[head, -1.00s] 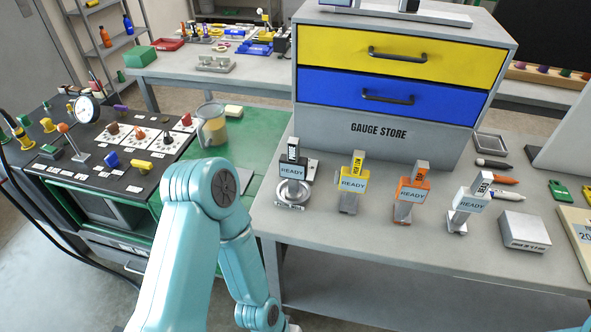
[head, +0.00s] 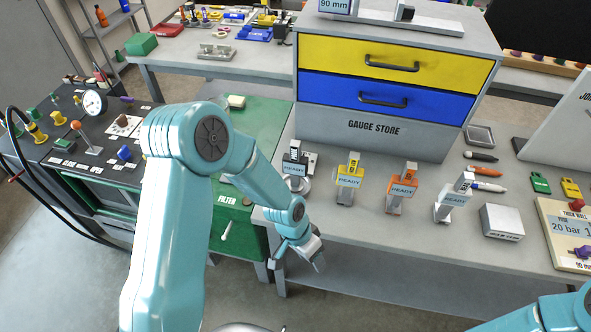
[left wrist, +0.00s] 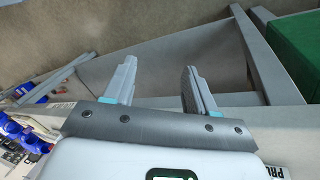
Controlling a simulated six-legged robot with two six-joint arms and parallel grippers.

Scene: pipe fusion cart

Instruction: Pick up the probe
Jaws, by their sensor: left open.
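Four upright gauge pieces with READY labels stand in a row on the grey table: black (head: 295,168), yellow (head: 349,178), orange (head: 401,188) and white (head: 455,198). I cannot tell for certain which is the probe. My left gripper (head: 297,260) is open and empty, low in front of the table's front edge, below the black piece. In the left wrist view the open jaws (left wrist: 157,82) have nothing between them; a partly cut-off label beginning "PRO" (left wrist: 283,172) shows at the bottom right. My right gripper is out of frame.
The gauge store cabinet (head: 390,85) stands behind the row. The table's front edge and lower shelf (head: 360,285) are close to my left gripper. A green cart (head: 255,150) stands left.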

